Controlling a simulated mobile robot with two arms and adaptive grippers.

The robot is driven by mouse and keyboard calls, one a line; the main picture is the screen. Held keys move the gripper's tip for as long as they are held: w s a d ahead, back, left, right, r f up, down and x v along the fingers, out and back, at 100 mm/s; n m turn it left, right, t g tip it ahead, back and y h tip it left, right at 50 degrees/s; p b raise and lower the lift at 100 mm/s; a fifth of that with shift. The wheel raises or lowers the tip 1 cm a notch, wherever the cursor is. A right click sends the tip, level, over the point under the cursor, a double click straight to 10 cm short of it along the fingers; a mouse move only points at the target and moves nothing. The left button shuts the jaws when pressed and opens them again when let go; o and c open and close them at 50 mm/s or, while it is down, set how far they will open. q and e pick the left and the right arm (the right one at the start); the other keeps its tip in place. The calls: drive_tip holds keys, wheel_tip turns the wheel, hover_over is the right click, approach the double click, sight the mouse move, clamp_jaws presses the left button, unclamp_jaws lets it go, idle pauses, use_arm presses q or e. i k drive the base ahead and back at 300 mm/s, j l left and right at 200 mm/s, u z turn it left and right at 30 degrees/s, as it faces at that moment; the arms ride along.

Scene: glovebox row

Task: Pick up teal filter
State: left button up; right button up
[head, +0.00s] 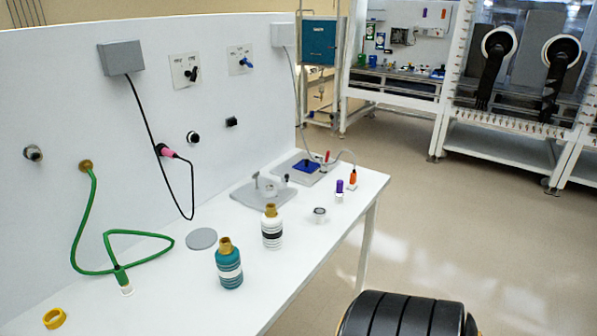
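The teal filter (228,264) stands upright on the white bench, in the lower middle of the head view. It is a teal cylinder with white bands and a brass-coloured neck on top. Nothing touches it. A similar white filter (271,228) with dark bands and a brass-coloured neck stands behind it to the right. Neither of my grippers shows in the head view.
The white bench (170,302) has a grey disc (201,239), a green hose (108,238), a yellow ring (54,318) and a grey fixture plate (262,192). A wall panel (60,110) rises behind. Open floor (440,230) lies to the right.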

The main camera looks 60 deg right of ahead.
sight(228, 256)
drive_tip(key=z, duration=1.45)
drive_tip(key=u, duration=0.35)
drive_tip(key=i+l+u, duration=0.1)
drive_tip(key=l+u, duration=0.3)
drive_tip(key=l, duration=0.2)
drive_tip(key=l+u, duration=0.35)
drive_tip(key=l, duration=0.25)
drive_tip(key=i, duration=0.05)
